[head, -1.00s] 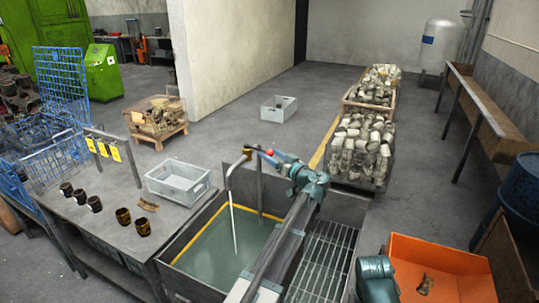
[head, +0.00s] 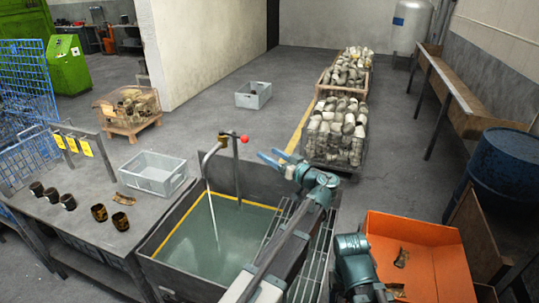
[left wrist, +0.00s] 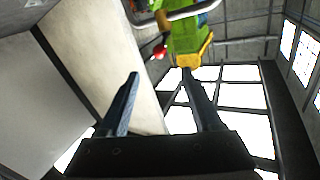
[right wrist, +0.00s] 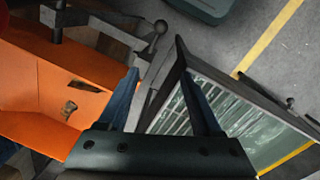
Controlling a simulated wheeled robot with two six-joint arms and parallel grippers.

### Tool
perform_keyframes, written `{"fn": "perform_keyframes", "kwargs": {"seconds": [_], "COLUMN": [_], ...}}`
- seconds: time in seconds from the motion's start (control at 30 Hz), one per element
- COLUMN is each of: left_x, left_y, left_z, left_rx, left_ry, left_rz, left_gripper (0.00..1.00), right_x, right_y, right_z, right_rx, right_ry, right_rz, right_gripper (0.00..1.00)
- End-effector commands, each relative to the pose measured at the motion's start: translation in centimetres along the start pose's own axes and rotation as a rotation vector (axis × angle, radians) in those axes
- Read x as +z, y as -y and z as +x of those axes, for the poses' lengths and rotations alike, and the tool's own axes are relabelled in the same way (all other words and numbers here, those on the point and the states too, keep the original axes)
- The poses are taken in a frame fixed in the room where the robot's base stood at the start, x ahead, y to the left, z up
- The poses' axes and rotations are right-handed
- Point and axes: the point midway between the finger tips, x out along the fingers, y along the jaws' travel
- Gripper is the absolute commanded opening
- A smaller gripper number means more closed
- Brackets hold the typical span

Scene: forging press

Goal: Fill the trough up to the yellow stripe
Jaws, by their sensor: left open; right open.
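The trough (head: 165,270) holds greenish water (head: 198,246). A yellow stripe (head: 240,202) runs along its inner walls, with the water surface close below it; the exact gap is hard to tell. A thin stream falls from the curved spout (head: 205,160) into the water. The tap lever's red knob (head: 244,138) stands at the top of a post beside the spout; it also shows in the left wrist view (left wrist: 159,51). My left gripper (head: 271,160) is open and empty, right of the knob and apart from it. My right gripper (right wrist: 165,95) is open and empty.
An orange bin (head: 415,232) stands at right, near my right arm. A grate (head: 318,255) adjoins the trough. The table at left bears a grey crate (head: 152,172) and several dark cups. Filled crates (head: 335,130) stand behind the trough.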

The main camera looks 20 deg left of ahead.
Motion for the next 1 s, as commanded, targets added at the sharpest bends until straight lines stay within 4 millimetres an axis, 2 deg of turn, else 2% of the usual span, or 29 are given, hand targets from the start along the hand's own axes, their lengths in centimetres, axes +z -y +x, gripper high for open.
{"fn": "perform_keyframes", "kwargs": {"seconds": [0.37,0.47,0.8,1.0], "left_x": [-0.1,-0.1,-0.1,-0.1], "left_y": [-0.1,-0.1,-0.1,-0.1], "left_z": [0.7,2.0,8.9,12.0], "left_rx": [-0.004,-0.005,-0.006,-0.004], "left_ry": [0.000,0.001,0.001,0.001], "left_rz": [0.000,0.000,0.000,0.000], "left_gripper": [0.66,0.66,0.66,0.66], "right_x": [0.0,0.0,0.0,0.0], "right_y": [0.0,0.0,0.0,0.0], "right_z": [0.0,0.0,0.0,0.0], "right_rx": [0.000,0.000,0.000,0.000], "right_ry": [0.000,0.000,0.000,0.000], "right_rz": [0.000,0.000,0.000,0.000], "right_gripper": [0.66,0.66,0.66,0.66]}}
